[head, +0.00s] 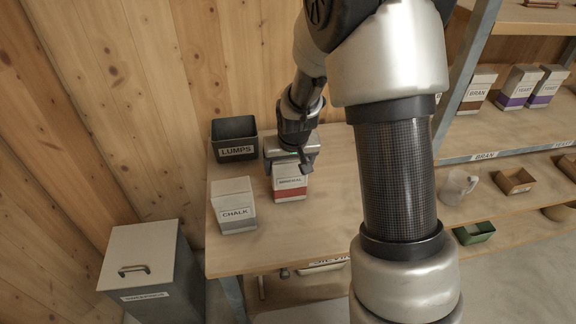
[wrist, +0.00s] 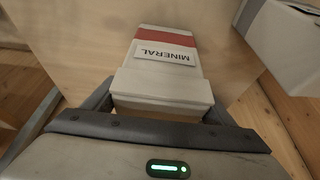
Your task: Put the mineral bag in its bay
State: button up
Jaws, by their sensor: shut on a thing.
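The mineral bag (head: 290,186) is a white bag with a red band, upright at the table in the head view. Its MINERAL label shows upside down in the wrist view (wrist: 165,55). My gripper (head: 290,160) is shut on the top of the bag from above, and its jaws (wrist: 160,112) sit either side of the bag top in the wrist view. I cannot tell whether the bag's base touches the table. A bay marked for mineral is not readable in these views.
The chalk bag (head: 233,205) stands close left of the mineral bag. A dark LUMPS bin (head: 235,139) is behind. A lidded grey bin (head: 150,270) stands left of the table (head: 275,245). Shelves at right hold a bran bag (head: 477,90), purple-banded bags (head: 519,87), a jug (head: 458,187) and trays.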

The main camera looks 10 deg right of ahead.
jog(key=shift+f, duration=0.15)
jog(key=o, duration=1.6)
jog(key=shift+o, duration=0.2)
